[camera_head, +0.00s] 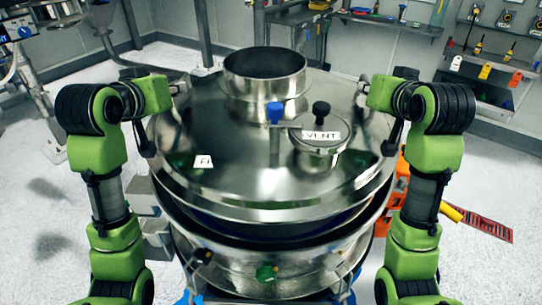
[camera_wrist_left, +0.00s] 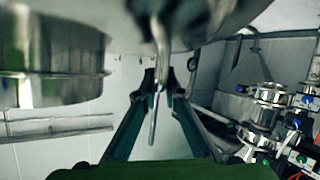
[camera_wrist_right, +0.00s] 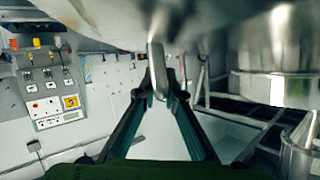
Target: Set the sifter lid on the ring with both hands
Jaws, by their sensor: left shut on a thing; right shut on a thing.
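The sifter lid (camera_head: 240,185) is a wide, shiny steel dome with an open collar (camera_head: 265,75), a small capped port labelled VENT (camera_head: 318,150) and a blue knob. It lies about level over the steel ring (camera_head: 270,265). A dark band shows between lid and ring at the front; I cannot tell whether they touch. My left gripper (camera_wrist_left: 163,88) is shut on a metal handle of the lid at its left side. My right gripper (camera_wrist_right: 160,85) is shut on the opposite handle. In the head view the fingertips are mostly hidden by the wrists and lid.
An orange object (camera_head: 398,185) stands close on the right. A bench (camera_head: 290,15) and a tool rack (camera_head: 490,60) stand behind. The pale floor is open on the left.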

